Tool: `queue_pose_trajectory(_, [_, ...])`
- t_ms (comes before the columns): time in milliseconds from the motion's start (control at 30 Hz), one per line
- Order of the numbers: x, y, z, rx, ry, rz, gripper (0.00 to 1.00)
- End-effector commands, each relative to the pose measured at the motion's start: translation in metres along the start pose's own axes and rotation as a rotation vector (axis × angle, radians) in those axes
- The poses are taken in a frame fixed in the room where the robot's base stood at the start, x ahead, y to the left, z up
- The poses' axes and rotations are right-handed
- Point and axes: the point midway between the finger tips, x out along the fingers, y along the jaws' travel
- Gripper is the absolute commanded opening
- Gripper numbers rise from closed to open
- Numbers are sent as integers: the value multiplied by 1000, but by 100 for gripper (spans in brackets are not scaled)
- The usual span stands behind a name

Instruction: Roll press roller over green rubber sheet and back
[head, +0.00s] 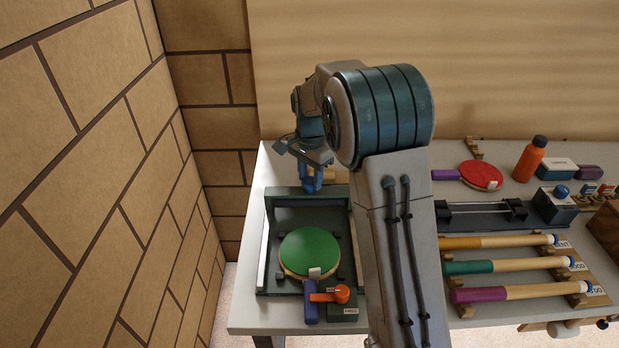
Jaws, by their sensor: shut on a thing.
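The green rubber sheet (309,249) lies on a round paddle in a dark green press frame (345,225) on the table. The paddle's blue handle (311,305) points to the table's front edge. My gripper (311,184) is at the frame's far end, beyond the sheet and apart from it. It is shut on the press roller, of which a tan part (328,175) shows just right of the fingers. My arm and the fingers hide the rest of the roller. Whether it touches the frame cannot be told.
An orange lever (329,295) on a dark box stands by the paddle handle. A brick wall (90,150) rises left. Right of my arm are a red paddle (481,175), an orange bottle (530,158), a railed device (482,210) and several racked handles (505,265).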

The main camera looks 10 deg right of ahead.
Motion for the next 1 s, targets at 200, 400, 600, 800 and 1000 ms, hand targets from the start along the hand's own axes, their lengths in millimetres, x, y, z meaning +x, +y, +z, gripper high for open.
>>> queue_pose_trajectory(200, [-2,-4,1,-6,7,-7,0])
queue_pose_trajectory(400, [-1,-4,2,-8,7,-7,59])
queue_pose_trajectory(600, [-1,-3,1,-6,5,-5,59])
queue_pose_trajectory(800, [-12,-3,1,-5,7,-8,59])
queue_pose_trajectory(1000, [-52,-3,1,-5,8,-10,59])
